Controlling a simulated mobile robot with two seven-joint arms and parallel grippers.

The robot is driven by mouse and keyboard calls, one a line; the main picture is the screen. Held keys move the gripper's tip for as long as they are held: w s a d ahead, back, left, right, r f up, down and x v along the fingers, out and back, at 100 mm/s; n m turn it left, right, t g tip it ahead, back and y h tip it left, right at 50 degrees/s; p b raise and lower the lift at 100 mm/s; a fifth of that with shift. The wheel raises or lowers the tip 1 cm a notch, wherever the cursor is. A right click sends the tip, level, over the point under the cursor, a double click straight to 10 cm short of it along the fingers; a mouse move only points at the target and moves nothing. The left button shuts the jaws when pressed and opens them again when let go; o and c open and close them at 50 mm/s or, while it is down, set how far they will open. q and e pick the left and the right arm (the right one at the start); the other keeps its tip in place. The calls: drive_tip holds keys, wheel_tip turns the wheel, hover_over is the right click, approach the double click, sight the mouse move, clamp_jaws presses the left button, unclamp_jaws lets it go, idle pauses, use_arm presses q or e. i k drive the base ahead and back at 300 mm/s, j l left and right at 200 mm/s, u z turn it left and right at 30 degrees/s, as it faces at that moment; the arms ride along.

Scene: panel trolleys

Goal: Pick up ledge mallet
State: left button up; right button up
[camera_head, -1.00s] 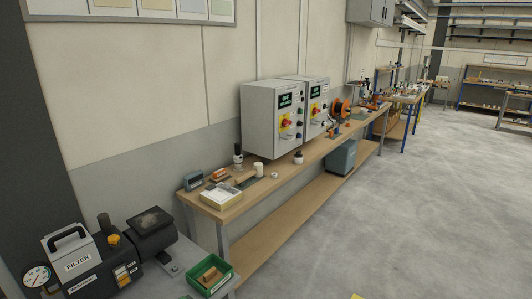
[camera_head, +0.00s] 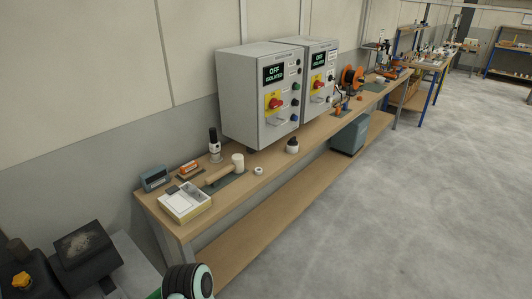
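A mallet (camera_head: 226,169) with a pale cylindrical head and a light wooden handle lies on a dark green mat on the wooden bench (camera_head: 268,181). Its head is to the right and its handle points left toward the bench's near end. A rounded black, white and teal part of my own arm (camera_head: 188,281) shows at the bottom edge. Neither gripper shows in this view, and nothing touches the mallet.
A yellow-edged box (camera_head: 185,203), a blue-grey device (camera_head: 155,178) and an orange item (camera_head: 189,168) sit near the mallet. Two grey control cabinets (camera_head: 262,98) stand behind. A white ring (camera_head: 258,171) and a small jar (camera_head: 292,146) lie right. Open floor (camera_head: 390,210) is at right.

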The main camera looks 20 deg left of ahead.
sight(237, 166)
drive_tip(key=i+u, duration=0.3)
drive_tip(key=i+l+u, duration=0.3)
drive_tip(key=i, duration=0.2)
drive_tip(key=i+l+u, duration=0.4)
drive_tip(key=u, duration=0.35)
drive_tip(key=i+l+u, duration=0.25)
drive_tip(key=u, duration=0.2)
drive_tip(key=i+l+u, duration=0.15)
drive_tip(key=u, duration=0.3)
drive_tip(key=l, duration=0.1)
